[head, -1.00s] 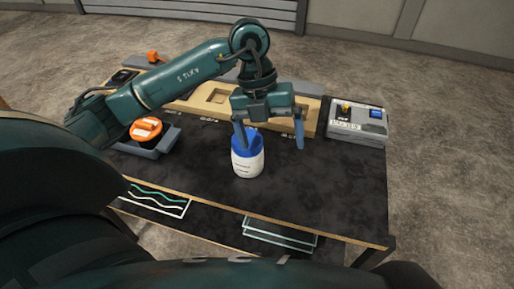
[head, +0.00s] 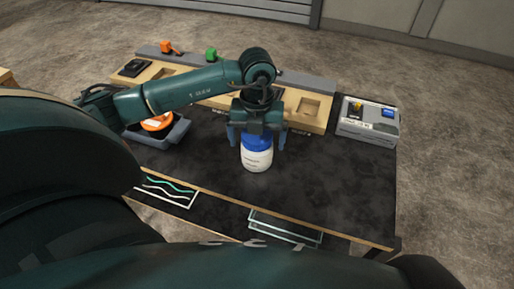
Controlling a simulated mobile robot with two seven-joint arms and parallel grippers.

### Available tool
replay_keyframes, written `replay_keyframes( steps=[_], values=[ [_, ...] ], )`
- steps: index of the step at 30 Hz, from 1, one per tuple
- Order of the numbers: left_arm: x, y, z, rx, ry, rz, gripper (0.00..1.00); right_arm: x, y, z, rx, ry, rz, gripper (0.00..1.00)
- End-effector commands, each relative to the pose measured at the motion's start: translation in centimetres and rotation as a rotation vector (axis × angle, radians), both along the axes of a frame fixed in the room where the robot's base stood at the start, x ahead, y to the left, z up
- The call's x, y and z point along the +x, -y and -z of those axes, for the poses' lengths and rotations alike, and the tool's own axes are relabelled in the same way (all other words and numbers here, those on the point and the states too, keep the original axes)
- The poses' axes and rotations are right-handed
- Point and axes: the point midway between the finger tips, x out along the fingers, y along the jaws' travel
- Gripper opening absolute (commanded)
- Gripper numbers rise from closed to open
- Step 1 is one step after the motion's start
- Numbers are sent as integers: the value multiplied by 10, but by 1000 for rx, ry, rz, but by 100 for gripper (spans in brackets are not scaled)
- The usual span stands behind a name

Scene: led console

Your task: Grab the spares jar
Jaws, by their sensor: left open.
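The spares jar (head: 257,158) is a white jar with a blue lid and a small dark label. It stands upright on the dark table (head: 330,190) near the middle. My left gripper (head: 257,143) is open, with one blue finger on each side of the jar's lid. I cannot tell whether the fingers touch the lid. The gripper body hides the top of the lid. My right gripper is not in view.
A wooden tray with square recesses (head: 310,108) lies behind the jar. A grey box with a blue button (head: 368,122) stands at the right. An orange-topped item (head: 157,122) sits in a grey tray at the left. The table's front right is clear.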

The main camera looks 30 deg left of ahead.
Motion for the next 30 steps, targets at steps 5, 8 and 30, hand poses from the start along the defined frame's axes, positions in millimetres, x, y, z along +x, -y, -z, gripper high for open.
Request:
replay_keyframes(
  steps=[5,8,30],
  values=[
    [0,0,20,0,0,0,96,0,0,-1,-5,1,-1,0],
    [0,0,23,0,1,1,96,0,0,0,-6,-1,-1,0],
    [0,0,23,0,1,1,49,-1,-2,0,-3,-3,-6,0]
  ],
)
